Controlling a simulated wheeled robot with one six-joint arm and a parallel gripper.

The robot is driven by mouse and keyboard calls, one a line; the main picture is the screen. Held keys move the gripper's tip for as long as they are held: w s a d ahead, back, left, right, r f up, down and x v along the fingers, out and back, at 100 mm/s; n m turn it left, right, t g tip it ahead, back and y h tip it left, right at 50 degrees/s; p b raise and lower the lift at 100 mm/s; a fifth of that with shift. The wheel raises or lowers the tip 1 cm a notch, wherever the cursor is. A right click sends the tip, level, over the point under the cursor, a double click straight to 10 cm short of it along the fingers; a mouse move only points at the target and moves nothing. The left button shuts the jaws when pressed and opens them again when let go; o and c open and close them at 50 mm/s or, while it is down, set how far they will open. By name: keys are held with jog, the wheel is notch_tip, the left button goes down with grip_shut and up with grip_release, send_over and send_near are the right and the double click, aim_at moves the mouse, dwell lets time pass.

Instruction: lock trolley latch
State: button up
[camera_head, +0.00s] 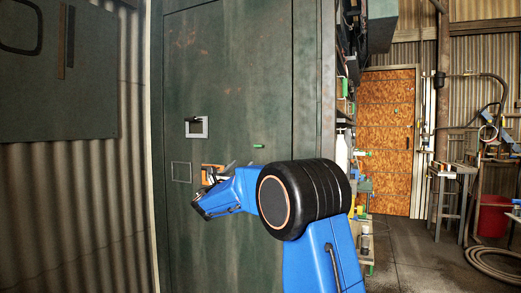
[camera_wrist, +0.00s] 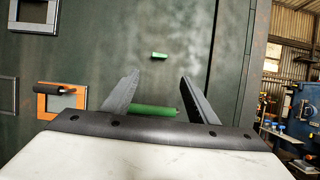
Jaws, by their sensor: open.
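My gripper (camera_wrist: 160,76) is open in the wrist view, its two dark fingers apart and pointing at a dark green metal panel (camera_wrist: 110,30). A green bar-shaped handle (camera_wrist: 153,110) shows low between the fingers; I cannot tell whether they touch it. A smaller green piece (camera_wrist: 159,55) sits on the panel above the fingertips. An orange-framed latch with a black handle (camera_wrist: 62,91) is left of the gripper. In the head view, the orange latch (camera_head: 208,172) is partly hidden by my blue arm. Which of these is the trolley latch is not marked.
A pale-framed latch (camera_head: 197,127) with a black handle and an empty square frame (camera_head: 181,172) are on the same panel (camera_head: 230,60). Shelves with bottles (camera_head: 342,150) stand at its right edge. Open floor (camera_head: 410,245) lies right, before a wooden door (camera_head: 386,130).

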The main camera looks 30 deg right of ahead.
aim_at(259, 146)
jog(key=x, duration=1.7)
jog(key=shift+r, duration=0.25)
jog(key=shift+w+d, duration=0.1)
jog(key=shift+d, duration=0.05)
jog(key=shift+c, duration=0.3)
jog(key=c, duration=1)
